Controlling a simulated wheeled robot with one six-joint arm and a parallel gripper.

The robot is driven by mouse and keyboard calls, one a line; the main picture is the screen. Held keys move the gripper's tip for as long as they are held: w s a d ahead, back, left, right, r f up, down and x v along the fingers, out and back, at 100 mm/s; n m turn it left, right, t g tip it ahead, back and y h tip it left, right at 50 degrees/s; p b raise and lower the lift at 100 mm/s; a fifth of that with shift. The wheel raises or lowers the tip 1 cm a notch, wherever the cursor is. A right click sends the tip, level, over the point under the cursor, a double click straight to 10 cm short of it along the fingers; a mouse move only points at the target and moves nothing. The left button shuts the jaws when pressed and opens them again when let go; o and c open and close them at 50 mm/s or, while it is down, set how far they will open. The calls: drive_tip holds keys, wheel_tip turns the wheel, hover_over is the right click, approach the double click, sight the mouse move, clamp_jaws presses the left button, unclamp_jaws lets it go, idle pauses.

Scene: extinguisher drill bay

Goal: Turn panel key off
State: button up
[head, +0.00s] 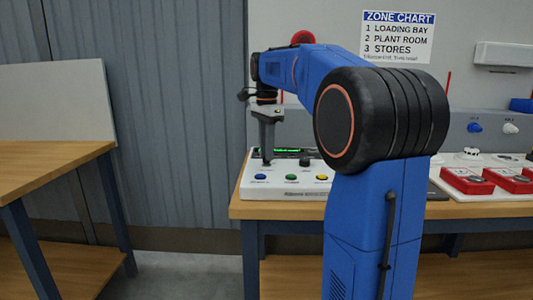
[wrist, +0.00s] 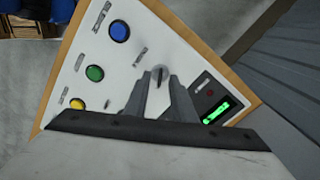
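The white control panel (head: 262,189) lies on the left end of the bench in the head view; it also shows in the wrist view (wrist: 122,65). The panel key (wrist: 160,75) is a small dark upright shape on the panel face, near the green-lit display (wrist: 219,110). My gripper (head: 266,160) points down over the panel. In the wrist view my gripper (wrist: 160,80) has its two grey fingers apart, one on each side of the key. I cannot tell whether either finger touches it. In the head view the key is not clearly visible.
Blue (wrist: 119,31), green (wrist: 95,73) and yellow (wrist: 78,103) buttons line one panel edge. Red boxes (head: 467,180) sit on the bench at right. A zone chart (head: 397,37) hangs on the wall. A wooden table (head: 50,160) stands left, across a floor gap.

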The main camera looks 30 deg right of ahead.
drive_tip(key=shift+f, duration=0.6)
clamp_jaws()
drive_tip(key=shift+n, duration=0.4)
drive_tip(key=n, duration=0.4)
drive_tip(key=shift+n, duration=0.4)
drive_tip(key=n, duration=0.6)
drive_tip(key=shift+n, duration=0.3)
